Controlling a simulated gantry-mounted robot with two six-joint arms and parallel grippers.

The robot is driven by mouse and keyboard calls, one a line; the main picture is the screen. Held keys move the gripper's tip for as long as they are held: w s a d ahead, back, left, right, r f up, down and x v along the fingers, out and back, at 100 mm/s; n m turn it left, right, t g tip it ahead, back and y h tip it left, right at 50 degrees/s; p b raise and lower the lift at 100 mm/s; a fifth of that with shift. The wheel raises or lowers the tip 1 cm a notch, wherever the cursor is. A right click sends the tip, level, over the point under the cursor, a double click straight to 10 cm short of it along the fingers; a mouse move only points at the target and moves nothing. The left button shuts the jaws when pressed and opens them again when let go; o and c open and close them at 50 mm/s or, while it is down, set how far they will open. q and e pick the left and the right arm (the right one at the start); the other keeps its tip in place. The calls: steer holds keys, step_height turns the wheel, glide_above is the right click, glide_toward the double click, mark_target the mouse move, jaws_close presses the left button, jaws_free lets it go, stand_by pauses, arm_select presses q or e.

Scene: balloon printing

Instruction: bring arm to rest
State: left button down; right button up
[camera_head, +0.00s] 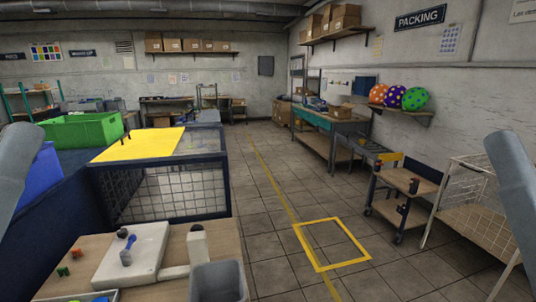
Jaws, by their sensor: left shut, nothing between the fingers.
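A grey link of my left arm shows at the left edge, and a grey link of my right arm shows at the right edge. No gripper fingers show on either arm. Both grippers are outside the frame. Below the view's middle left is a wooden worktable (78,247). On it lies a white slab (120,262) with a blue item (126,257) on top. A pale block with a dark top (197,245) stands to the right of it.
A grey bin (218,282) stands at the table's front right. Behind the table is a wire-mesh cage (178,195) with a yellow sheet (140,146) and a green crate (80,131) nearby. Open floor with a yellow square (331,244) lies right, before a cart (405,182) and a white rack (480,205).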

arm_select(q)
step_height(320, 180, up, 38)
steer(key=a+m+y+p, duration=0.1)
steer(key=y+p, duration=0.1)
steer(key=p, duration=3.6)
steer(key=shift+w+a+f+m+y, duration=0.25)
steer(key=shift+a+m+y, duration=0.05)
steer(key=shift+a+y, duration=0.1)
steer(key=shift+f, duration=0.1)
